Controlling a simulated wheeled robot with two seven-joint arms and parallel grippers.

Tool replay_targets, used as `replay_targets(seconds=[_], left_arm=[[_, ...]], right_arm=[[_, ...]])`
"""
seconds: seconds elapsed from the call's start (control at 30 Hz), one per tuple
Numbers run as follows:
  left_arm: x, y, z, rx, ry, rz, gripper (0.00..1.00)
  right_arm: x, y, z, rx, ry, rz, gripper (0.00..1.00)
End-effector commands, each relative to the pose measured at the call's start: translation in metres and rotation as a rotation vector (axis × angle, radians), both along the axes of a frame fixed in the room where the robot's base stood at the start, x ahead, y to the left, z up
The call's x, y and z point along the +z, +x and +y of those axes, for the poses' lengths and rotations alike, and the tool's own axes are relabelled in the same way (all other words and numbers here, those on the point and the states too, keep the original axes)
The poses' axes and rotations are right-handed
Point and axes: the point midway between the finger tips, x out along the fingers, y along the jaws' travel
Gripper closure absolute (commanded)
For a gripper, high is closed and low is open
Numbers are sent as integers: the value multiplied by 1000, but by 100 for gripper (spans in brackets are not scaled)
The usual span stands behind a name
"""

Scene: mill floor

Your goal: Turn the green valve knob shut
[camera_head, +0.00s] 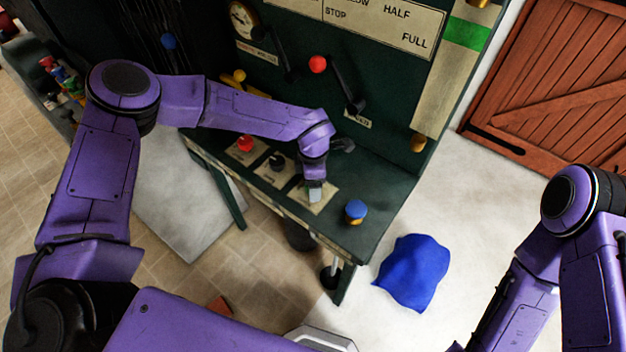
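No green valve knob shows in the head view. My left arm reaches in from the left over the dark green machine's shelf (385,185). My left gripper (315,193) points down at a pale label plate (325,203) on the shelf and covers part of it. Whether a knob is under or between the fingers is hidden, and I cannot tell if the fingers are open or shut. A red knob (245,143) and a black knob (278,161) sit to the left on the shelf. A blue knob (355,210) is to the right. My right gripper is out of view.
The upright panel behind carries a red-ended lever (318,64), a gauge (242,20) and a lettered sign (385,22). A blue cloth (412,272) lies on the floor right of the machine. A wooden door (555,85) is at the back right. Pale floor there is mostly clear.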

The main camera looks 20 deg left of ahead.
Motion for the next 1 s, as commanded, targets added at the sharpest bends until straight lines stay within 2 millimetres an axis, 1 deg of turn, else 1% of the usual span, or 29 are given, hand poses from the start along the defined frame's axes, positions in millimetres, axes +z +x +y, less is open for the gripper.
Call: replay_targets(seconds=[0.07,0.17,0.4,0.53,0.6,0.7,1.0], left_arm=[[3,0,0,1,0,0,24],[16,1,0,0,-2,-3,24],[73,1,0,1,-1,-5,24],[95,0,0,0,0,-3,24],[101,0,0,0,0,-2,24],[106,0,0,-1,0,-1,24],[106,0,0,0,0,0,24]], right_arm=[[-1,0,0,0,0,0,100],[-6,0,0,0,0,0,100],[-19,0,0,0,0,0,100],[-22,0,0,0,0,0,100],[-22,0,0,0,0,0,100],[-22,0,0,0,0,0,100],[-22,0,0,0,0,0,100]])
